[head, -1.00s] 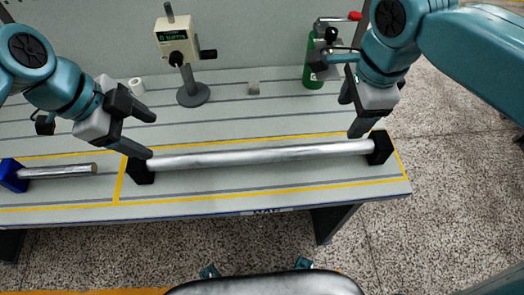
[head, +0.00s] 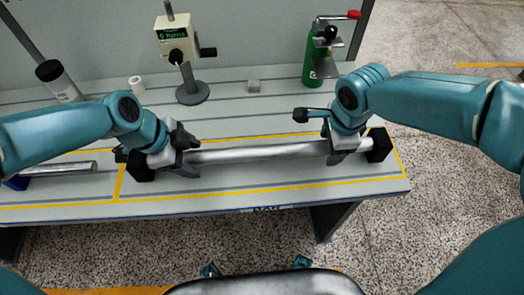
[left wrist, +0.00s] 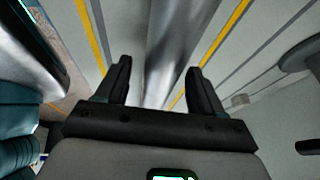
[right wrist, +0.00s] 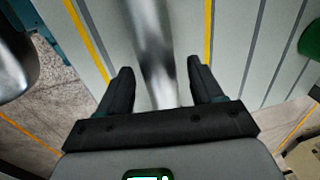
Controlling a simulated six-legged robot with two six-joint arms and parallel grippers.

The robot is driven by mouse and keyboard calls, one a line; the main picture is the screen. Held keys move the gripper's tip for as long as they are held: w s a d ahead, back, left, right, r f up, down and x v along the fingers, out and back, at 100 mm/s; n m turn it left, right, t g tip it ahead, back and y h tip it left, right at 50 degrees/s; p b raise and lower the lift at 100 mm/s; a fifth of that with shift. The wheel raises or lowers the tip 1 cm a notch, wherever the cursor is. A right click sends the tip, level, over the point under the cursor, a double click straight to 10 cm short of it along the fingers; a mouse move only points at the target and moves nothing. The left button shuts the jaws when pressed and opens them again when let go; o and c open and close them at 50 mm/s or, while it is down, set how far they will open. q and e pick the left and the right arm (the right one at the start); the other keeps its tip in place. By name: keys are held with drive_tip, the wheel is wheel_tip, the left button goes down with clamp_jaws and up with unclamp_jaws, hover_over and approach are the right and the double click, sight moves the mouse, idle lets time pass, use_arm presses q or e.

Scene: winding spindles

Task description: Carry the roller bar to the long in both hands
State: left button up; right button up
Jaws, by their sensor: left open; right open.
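The roller bar (head: 262,152) is a long silver rod lying across the bench between two black end supports; the right support (head: 379,145) shows clearly. My left gripper (head: 184,160) is over the bar near its left end, open. In the left wrist view the bar (left wrist: 168,60) runs between its two fingers (left wrist: 160,85). My right gripper (head: 337,148) is over the bar near its right end, open. In the right wrist view the bar (right wrist: 155,55) passes between its fingers (right wrist: 165,85). The left support (head: 140,170) is partly hidden by my left gripper.
A shorter rod (head: 60,168) in a blue holder lies on the left. The bench front is clear.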

use_arm(q)
drive_tip(key=shift+d+f, duration=0.25)
drive_tip(key=shift+f, duration=0.35)
use_arm(e)
drive_tip(key=shift+f, duration=0.7)
use_arm(q)
drive_tip(key=shift+w, duration=0.1)
clamp_jaws()
use_arm(e)
drive_tip(key=shift+w, duration=0.1)
clamp_jaws()
use_arm(q)
drive_tip(key=shift+r, duration=0.1)
use_arm(e)
drive_tip(key=shift+r, duration=0.15)
